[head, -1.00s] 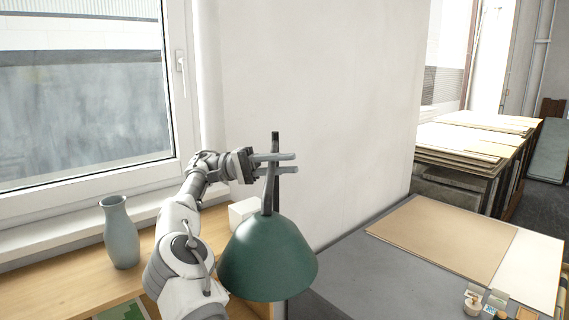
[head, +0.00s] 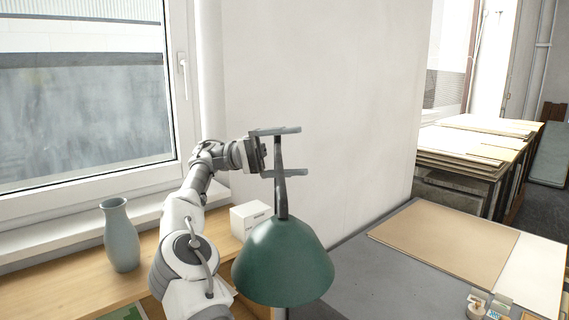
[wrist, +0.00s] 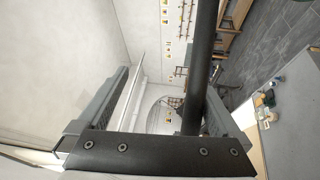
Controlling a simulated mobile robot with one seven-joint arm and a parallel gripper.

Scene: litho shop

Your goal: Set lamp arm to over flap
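The lamp has a green shade (head: 285,265) in the lower middle of the head view. Its dark lamp arm (head: 281,198) rises from the shade past my gripper's fingers. My gripper (head: 280,152) is open at the upper part of this arm, one finger above the other in the picture. In the wrist view, the lamp arm (wrist: 204,65) runs close along the right finger, with a wide gap to the left finger; I cannot tell whether it touches. The lamp's base is hidden. I cannot make out a flap for certain.
A grey-green vase (head: 121,236) and a small white box (head: 250,219) stand on the wooden sill top (head: 150,262) at left. A grey table (head: 375,270) with a brown board (head: 445,243) and small items lies right of the lamp. A pale wall stands behind.

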